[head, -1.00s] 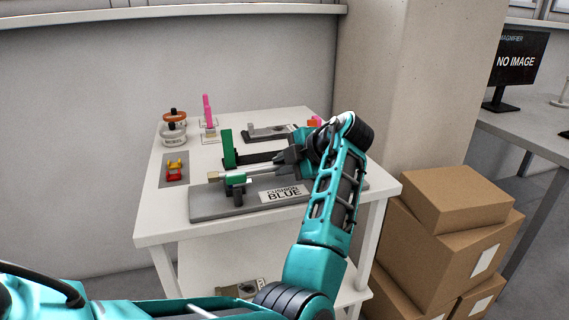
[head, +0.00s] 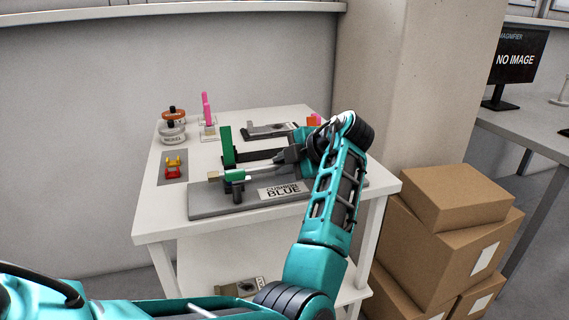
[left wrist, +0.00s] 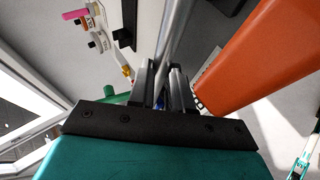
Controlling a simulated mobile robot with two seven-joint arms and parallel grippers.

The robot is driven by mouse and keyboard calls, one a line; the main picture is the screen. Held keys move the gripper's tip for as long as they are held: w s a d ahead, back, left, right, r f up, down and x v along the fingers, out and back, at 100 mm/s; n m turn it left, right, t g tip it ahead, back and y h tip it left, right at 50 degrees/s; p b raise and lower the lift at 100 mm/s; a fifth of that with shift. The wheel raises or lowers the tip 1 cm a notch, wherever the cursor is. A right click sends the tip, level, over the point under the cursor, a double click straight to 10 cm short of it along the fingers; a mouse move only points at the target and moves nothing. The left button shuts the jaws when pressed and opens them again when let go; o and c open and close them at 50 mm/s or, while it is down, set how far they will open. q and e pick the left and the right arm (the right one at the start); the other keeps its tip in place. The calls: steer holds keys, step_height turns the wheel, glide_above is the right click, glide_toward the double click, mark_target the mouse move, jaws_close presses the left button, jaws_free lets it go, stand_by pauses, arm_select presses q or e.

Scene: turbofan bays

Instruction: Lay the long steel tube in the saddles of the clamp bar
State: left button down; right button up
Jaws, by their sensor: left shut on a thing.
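My left gripper (head: 284,161) is shut on the long steel tube (head: 250,171) over the clamp bar. The tube runs left from the jaws to a brass-coloured end (head: 213,176). The clamp bar's grey base (head: 212,205) carries a label reading CUSHION BLUE. A dark saddle (head: 236,184) stands under the tube near its left end; I cannot tell whether they touch. My arm hides the bar's right part. In the left wrist view, the tube (left wrist: 179,38) runs away between the fingers (left wrist: 160,88).
A green upright lever (head: 226,146) stands behind the bar. Red and yellow pieces (head: 173,169) lie on a grey mat at left. Cardboard boxes (head: 455,200) are right of the table.

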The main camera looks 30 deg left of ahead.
arm_select(q)
steer(key=shift+f, duration=0.1)
stand_by(0.5)
steer(key=c, duration=1)
jaws_free()
steer(key=shift+o, duration=0.2)
steer(key=shift+f, duration=0.1)
steer(key=o, duration=0.4)
steer(key=shift+d+f, duration=0.1)
steer(key=shift+f, duration=0.05)
steer(key=shift+c, duration=0.2)
steer(key=shift+s+f, duration=0.1)
steer(key=shift+c, duration=0.6)
